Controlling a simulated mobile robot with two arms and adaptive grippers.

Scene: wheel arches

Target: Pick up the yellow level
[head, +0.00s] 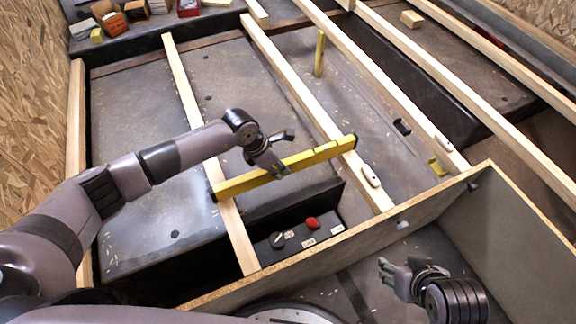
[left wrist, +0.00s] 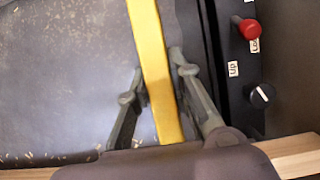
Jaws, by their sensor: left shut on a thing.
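The yellow level (head: 318,155) is a long straight bar. It spans two wooden battens, its left end over the left one and its right end over the middle one. I cannot tell whether it rests on them or is just above. My left gripper (head: 277,170) is shut on the level near its middle. In the left wrist view the level (left wrist: 150,45) runs between the two fingers (left wrist: 157,78), which hide part of its sides. My right gripper (head: 388,274) is low at the right, apart from the level; its jaw opening is unclear.
Long wooden battens (head: 189,95) cross the dark floor. A panel with a red button (head: 311,223) and a dial lies just below the level. A wooden board wall (head: 400,222) stands between it and my right gripper. Small boxes (head: 109,17) sit at the top left.

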